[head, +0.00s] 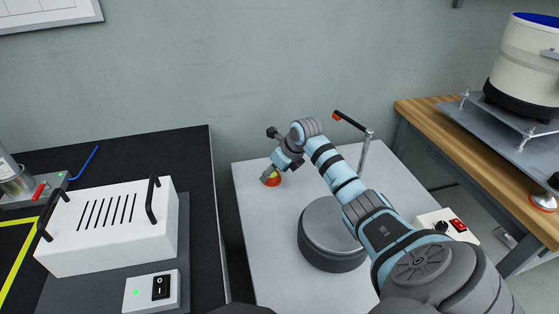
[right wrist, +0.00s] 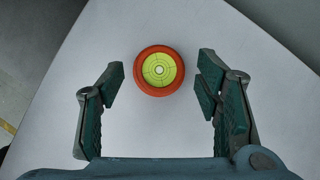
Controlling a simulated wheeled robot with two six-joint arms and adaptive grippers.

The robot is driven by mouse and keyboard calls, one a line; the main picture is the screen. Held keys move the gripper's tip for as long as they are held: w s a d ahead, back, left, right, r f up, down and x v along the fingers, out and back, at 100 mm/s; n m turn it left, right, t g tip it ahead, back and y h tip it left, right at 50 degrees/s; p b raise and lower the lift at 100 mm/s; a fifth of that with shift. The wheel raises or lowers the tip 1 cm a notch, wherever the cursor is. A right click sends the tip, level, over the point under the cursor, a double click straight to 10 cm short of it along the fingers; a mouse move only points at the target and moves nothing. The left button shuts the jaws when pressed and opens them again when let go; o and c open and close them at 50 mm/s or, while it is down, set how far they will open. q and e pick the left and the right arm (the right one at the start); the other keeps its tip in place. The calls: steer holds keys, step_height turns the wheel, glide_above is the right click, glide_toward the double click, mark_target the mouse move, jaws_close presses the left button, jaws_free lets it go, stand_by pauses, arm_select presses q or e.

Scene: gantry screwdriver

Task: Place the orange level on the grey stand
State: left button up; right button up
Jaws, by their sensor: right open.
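The orange level (right wrist: 142,83) is a small round disc with a yellow-green bubble face. In the right wrist view it lies flat on the white table, between and slightly beyond my open fingertips, touching neither. In the head view the orange level (head: 272,180) is at the table's far left, partly hidden by my right gripper (head: 268,174). In the right wrist view my right gripper (right wrist: 159,75) is open and empty. The grey stand (head: 328,229) is a round, thick disc on the same table, nearer to me, partly covered by my right arm. My left gripper is not in view.
A post with a dark, orange-tipped arm (head: 350,121) rises behind my right arm. A control box with a red switch (head: 457,225) is at the right. A white handled box (head: 107,228) stands on the black bench at left. The white table's (head: 266,225) left part is clear.

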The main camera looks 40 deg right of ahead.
arm_select(q)
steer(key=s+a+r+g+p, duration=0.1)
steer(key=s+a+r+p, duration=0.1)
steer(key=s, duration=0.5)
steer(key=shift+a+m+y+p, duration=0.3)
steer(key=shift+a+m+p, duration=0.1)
steer(key=shift+p, duration=0.45)
arm_select(e)
steer(key=v, duration=1.1)
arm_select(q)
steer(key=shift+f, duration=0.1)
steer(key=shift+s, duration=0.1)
arm_select(e)
steer(key=shift+r, duration=0.15)
